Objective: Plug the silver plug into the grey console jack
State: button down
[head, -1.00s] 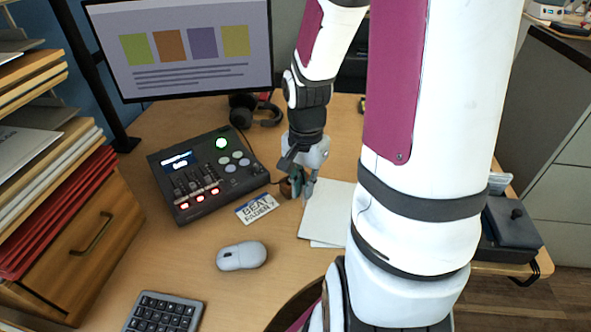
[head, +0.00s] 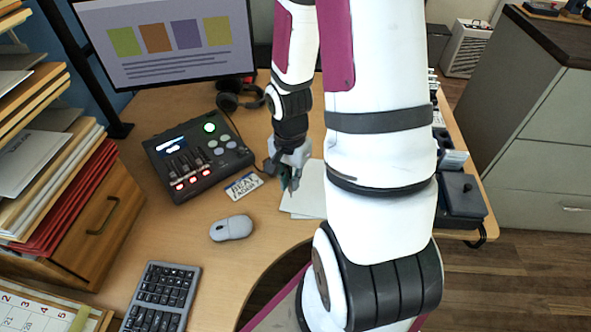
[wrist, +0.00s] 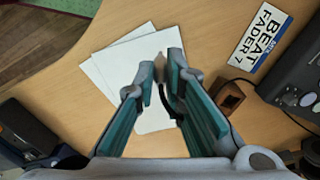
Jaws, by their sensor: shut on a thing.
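The dark grey console (head: 196,160) with sliders, lit buttons and a small screen sits on the desk left of my gripper. Its corner also shows at the right of the wrist view (wrist: 291,72). I cannot make out its jack. My gripper (head: 290,182) is above the desk, right of the console. In the wrist view its fingers (wrist: 160,72) are shut on the small silver plug (wrist: 160,64), mostly hidden between the tips. A piece of black cable shows below it between the fingers.
A brown block with a hole (wrist: 228,97) stands beside my fingers. White paper sheets (head: 310,192) lie under them. A name card (head: 244,186), mouse (head: 231,228), keyboard (head: 161,296) and headphones (head: 236,93) are on the desk. The monitor (head: 165,40) stands behind.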

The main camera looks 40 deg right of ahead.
jog(key=shift+s+a+p, duration=0.25)
jog(key=shift+s+p, duration=0.25)
jog(key=shift+p, duration=0.35)
jog(key=shift+s, duration=0.1)
jog(key=shift+f, duration=0.1)
